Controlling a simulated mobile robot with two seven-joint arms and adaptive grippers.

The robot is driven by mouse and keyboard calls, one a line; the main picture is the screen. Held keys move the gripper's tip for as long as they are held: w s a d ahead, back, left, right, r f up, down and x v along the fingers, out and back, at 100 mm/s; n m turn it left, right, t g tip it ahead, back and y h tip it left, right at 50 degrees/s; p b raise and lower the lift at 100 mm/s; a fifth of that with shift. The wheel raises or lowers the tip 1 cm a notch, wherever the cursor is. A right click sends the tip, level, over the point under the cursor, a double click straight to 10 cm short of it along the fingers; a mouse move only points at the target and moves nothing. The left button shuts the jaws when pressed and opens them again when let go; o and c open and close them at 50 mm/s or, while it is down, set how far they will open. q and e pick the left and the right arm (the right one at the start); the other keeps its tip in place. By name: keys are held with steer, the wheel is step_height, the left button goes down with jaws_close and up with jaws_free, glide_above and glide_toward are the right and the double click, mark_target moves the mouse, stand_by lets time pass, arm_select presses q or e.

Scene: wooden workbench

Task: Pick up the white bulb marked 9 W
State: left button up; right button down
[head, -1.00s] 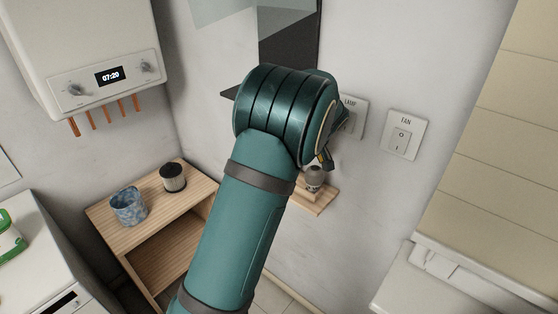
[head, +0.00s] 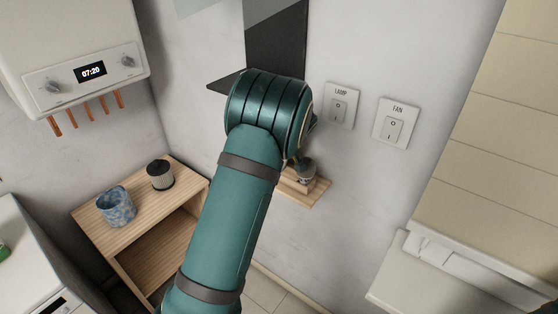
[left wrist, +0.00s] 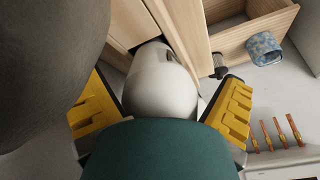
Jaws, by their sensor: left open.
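In the left wrist view, a white rounded bulb (left wrist: 160,82) sits between the yellow fingers of my left gripper (left wrist: 165,92). The fingers are spread, with one on each side of it. A small dark mark shows near its far end, too small to read. My own teal gripper body hides its near part. In the head view my left arm reaches toward the small wooden wall shelf and hides most of the gripper and the white bulb. A grey bulb (head: 306,168) shows on that shelf (head: 306,194), just right of my wrist. My right gripper is not in view.
A large grey rounded shape (left wrist: 45,65) fills the left wrist view's upper left. LAMP (head: 341,104) and FAN (head: 396,123) switches are on the wall. A dark panel (head: 275,45) is above my wrist.

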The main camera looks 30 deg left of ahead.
arm_select(q)
steer(key=c, duration=1.4)
steer(key=shift+o, duration=0.2)
steer(key=shift+r, duration=0.15)
